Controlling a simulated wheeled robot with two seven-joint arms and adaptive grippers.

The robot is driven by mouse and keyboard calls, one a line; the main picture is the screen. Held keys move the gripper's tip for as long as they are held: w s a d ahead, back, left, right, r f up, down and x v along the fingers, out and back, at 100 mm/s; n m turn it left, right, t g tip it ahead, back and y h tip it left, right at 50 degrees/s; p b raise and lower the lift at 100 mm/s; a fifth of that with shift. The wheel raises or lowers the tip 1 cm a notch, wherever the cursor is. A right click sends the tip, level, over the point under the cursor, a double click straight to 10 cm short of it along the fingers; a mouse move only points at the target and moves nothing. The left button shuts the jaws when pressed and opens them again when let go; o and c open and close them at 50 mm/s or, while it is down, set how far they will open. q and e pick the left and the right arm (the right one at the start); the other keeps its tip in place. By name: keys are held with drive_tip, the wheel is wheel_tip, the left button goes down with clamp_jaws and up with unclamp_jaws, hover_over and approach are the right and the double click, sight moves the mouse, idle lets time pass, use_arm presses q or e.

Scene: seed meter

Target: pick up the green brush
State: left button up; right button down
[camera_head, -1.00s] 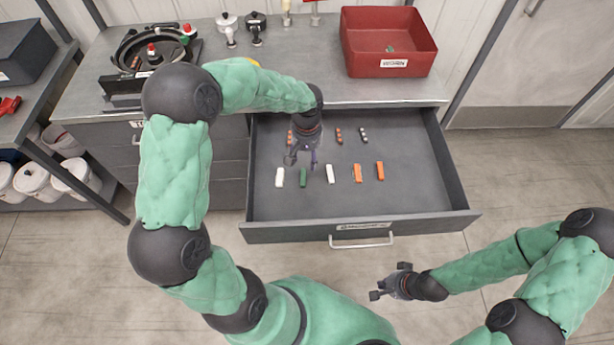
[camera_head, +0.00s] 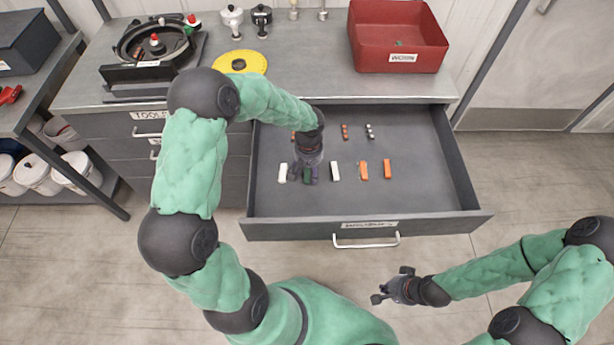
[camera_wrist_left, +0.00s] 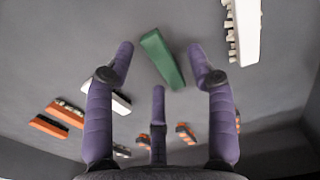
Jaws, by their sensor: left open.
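The green brush (camera_wrist_left: 162,58) lies on the floor of the open drawer (camera_head: 420,190). In the left wrist view it lies between and just beyond the spread purple fingertips, slightly tilted. In the head view it is mostly hidden under my left gripper (camera_head: 306,176). My left gripper (camera_wrist_left: 160,62) is open and points down over the brush, with no clear contact visible. My right gripper (camera_head: 388,285) hangs empty in front of the drawer, its fingers apart.
A white brush (camera_head: 283,172) lies close left of the gripper, another white brush (camera_head: 335,171) to its right. Orange brushes (camera_head: 363,170) lie further right. Small parts (camera_head: 345,132) lie behind. A red bin (camera_head: 400,45) and a yellow disc (camera_head: 240,62) sit on the counter.

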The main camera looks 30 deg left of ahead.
use_arm(q)
drive_tip(key=shift+f, duration=0.6)
drive_tip(key=shift+r, duration=0.1)
drive_tip(key=c, duration=1.1)
drive_tip(key=shift+o, duration=0.2)
